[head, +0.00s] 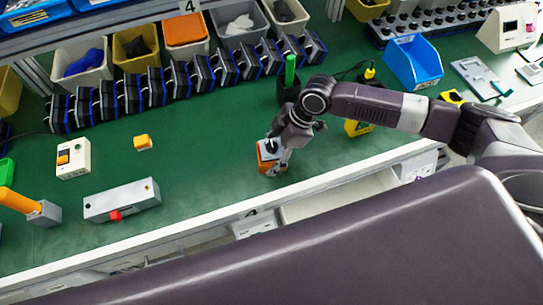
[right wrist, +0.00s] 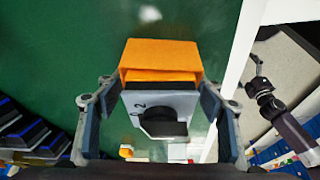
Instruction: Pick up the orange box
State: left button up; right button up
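The orange box (head: 268,157) sits on the green tabletop near its front edge in the head view. In the right wrist view the orange box (right wrist: 160,55) has a grey face with a black rotary knob and a printed "2". My right gripper (head: 275,150) is down at the box from above. In the right wrist view its two fingers (right wrist: 160,95) stand on either side of the box; I cannot tell whether the pads touch it. My left gripper (right wrist: 258,70) shows small at the right of the right wrist view, away from the box; its finger state is too small to read.
A row of black units (head: 155,88) runs behind. A blue bin (head: 413,62) stands right. Bare table lies between.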

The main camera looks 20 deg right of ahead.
jog(key=c, duration=0.7)
jog(key=shift+r, duration=0.1)
